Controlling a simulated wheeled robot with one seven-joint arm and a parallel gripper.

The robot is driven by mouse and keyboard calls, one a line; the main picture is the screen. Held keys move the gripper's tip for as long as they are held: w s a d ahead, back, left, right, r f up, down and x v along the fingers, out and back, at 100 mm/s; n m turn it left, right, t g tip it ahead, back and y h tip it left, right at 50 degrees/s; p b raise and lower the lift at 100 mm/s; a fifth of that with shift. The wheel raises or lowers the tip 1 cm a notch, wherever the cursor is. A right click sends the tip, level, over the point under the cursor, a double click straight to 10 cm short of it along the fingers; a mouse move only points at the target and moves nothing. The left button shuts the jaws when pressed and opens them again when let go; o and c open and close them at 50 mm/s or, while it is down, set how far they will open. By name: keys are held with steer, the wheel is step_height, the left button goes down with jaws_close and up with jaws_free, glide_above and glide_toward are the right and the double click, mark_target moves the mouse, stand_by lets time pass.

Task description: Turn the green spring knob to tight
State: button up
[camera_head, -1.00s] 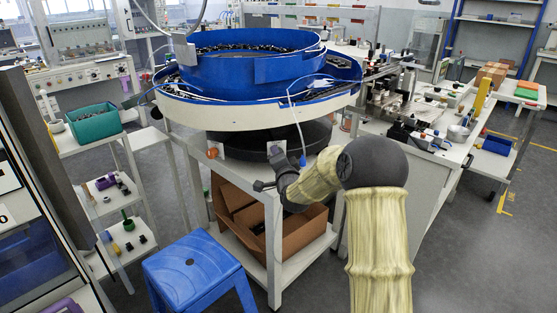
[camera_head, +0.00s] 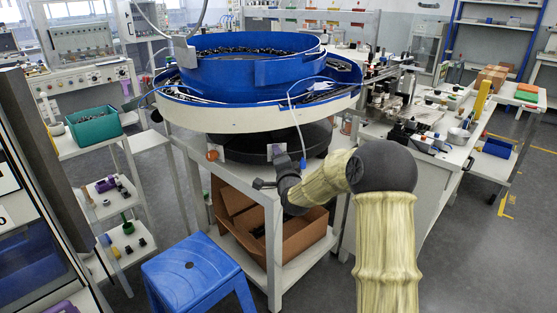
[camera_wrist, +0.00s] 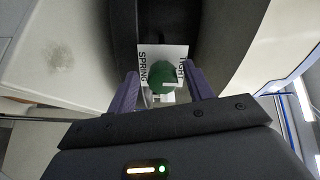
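The green spring knob (camera_wrist: 162,76) sits on a white label plate (camera_wrist: 147,52) in the wrist view. The words "SPRING" and "TIGHT" show on the plate. My gripper (camera_wrist: 161,70) is open, with one purple finger on each side of the knob. A gap seems to show between the fingers and the knob; contact cannot be told. In the head view my wrist reaches the bowl feeder's dark base (camera_head: 245,147), and I cannot make out the green knob there.
The blue bowl feeder (camera_head: 255,68) overhangs the knob area. An orange knob (camera_head: 212,155) is on the base to the left. A cardboard box (camera_head: 297,238) is on the shelf below, and a blue stool (camera_head: 190,265) stands in front.

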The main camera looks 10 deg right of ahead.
steer(key=shift+s+r, duration=0.1)
steer(key=s+p, duration=0.1)
steer(key=s, duration=1.6)
steer(key=shift+s+d, duration=0.15)
steer(key=shift+d, duration=0.1)
steer(key=s+a+f+n+g, duration=0.1)
steer(key=s+f+n+g, duration=0.6)
steer(key=f+n+g, duration=0.1)
steer(key=s+f+n+g, duration=0.2)
steer(key=s+n+g, duration=0.5)
steer(key=s, duration=0.8)
step_height(320, 180, up, 32)
steer(key=p, duration=3.2)
steer(key=shift+s+d+f+h, duration=0.2)
steer(key=shift+s+d+h, duration=0.1)
steer(key=shift+d, duration=0.1)
